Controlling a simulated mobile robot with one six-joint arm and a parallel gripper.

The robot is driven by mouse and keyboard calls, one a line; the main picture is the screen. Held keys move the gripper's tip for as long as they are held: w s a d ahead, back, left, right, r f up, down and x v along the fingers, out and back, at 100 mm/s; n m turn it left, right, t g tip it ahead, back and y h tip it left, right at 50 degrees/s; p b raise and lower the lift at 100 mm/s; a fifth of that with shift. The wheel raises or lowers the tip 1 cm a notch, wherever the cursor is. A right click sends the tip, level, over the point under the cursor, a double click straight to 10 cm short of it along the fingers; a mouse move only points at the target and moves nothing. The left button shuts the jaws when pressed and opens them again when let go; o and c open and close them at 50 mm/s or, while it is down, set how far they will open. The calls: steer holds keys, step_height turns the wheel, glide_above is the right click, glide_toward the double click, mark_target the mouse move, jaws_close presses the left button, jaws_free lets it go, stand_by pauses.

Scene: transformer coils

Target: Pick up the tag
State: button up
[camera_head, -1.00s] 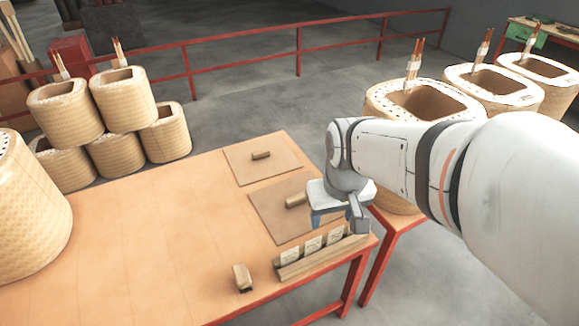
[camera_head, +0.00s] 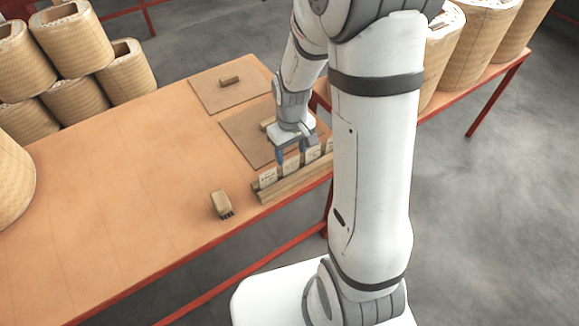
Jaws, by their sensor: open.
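Several pale tags stand in a row in a wooden holder (camera_head: 290,186) near the right front edge of the table. A left tag (camera_head: 268,178) and a middle tag (camera_head: 291,166) show clearly; a tag farther right (camera_head: 312,154) is partly next to my arm. My gripper (camera_head: 292,158) is over the row, pointing down, with its fingers apart close to the middle tags. No tag is visibly held. Whether the fingers touch a tag cannot be told. My arm hides the right end of the holder.
A brush-like wooden block (camera_head: 221,204) lies left of the holder. Two brown boards (camera_head: 215,98) with small wooden blocks lie behind. Woven coils (camera_head: 75,40) stand at the back left, and more coils (camera_head: 483,45) on the right table. The table's left-middle is clear.

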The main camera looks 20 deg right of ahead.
mark_target(291, 158)
step_height(291, 158, down, 4)
steer(key=shift+r, duration=0.25)
steer(key=c, duration=0.6)
